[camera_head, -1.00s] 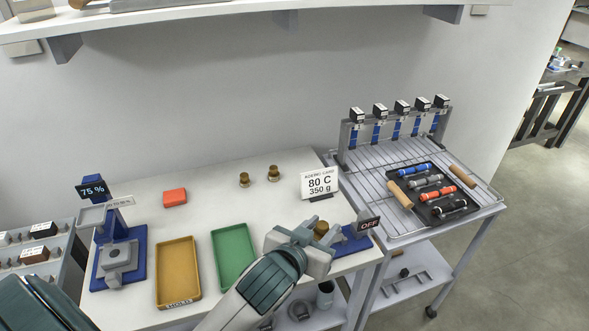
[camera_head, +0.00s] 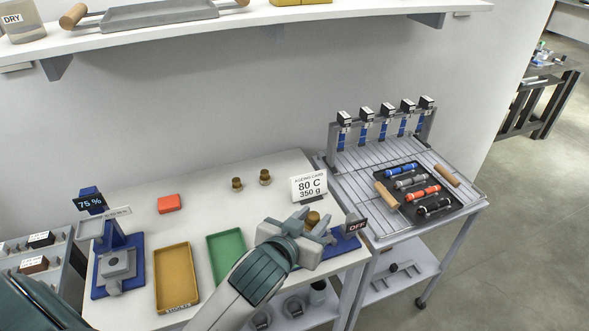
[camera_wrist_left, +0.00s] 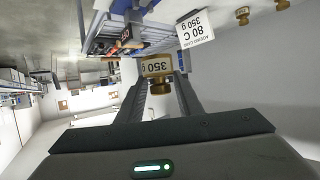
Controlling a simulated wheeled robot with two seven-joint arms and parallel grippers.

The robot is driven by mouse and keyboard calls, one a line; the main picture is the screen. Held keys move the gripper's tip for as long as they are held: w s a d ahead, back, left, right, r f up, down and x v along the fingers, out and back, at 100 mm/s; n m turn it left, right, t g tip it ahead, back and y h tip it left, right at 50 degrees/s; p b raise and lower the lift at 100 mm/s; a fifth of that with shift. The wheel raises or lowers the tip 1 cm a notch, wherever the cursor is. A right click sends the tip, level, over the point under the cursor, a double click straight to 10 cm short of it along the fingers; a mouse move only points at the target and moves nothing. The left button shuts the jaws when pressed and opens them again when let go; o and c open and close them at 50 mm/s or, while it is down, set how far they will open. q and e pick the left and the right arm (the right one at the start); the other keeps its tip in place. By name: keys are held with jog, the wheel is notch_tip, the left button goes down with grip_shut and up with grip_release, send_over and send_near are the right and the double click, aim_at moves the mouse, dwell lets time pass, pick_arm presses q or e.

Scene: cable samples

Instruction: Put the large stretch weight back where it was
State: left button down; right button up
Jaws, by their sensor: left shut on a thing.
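My left gripper (camera_head: 312,228) is shut on a brass weight (camera_head: 313,218). Two smaller-looking brass weights stand farther back on the white table, one on the left (camera_head: 237,184) and one on the right (camera_head: 265,177). My right gripper is not in view.
A yellow tray (camera_head: 160,252), a green tray (camera_head: 213,253) and an orange block (camera_head: 169,203) are on the table. A blue stand (camera_head: 135,262) reads 75 %. On the right, a wire rack (camera_head: 350,180) carries a black tray of samples. A shelf (camera_head: 270,18) hangs above.

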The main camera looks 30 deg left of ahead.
pick_arm(q)
jog(key=shift+w+d, duration=0.1)
jog(key=shift+d, duration=0.1)
jog(key=shift+a+f, duration=0.1)
jog(key=shift+a, duration=0.05)
dwell(0.6)
jog(key=w+a+f+m+g+h, duration=0.4)
jog(key=a+m+h, duration=0.4)
jog(key=m+h, duration=0.3)
jog(key=shift+w+f+g, duration=0.3)
jog(key=shift+f+g, duration=0.35)
jog(key=shift+g, duration=0.45)
jog(key=shift+w, duration=0.1)
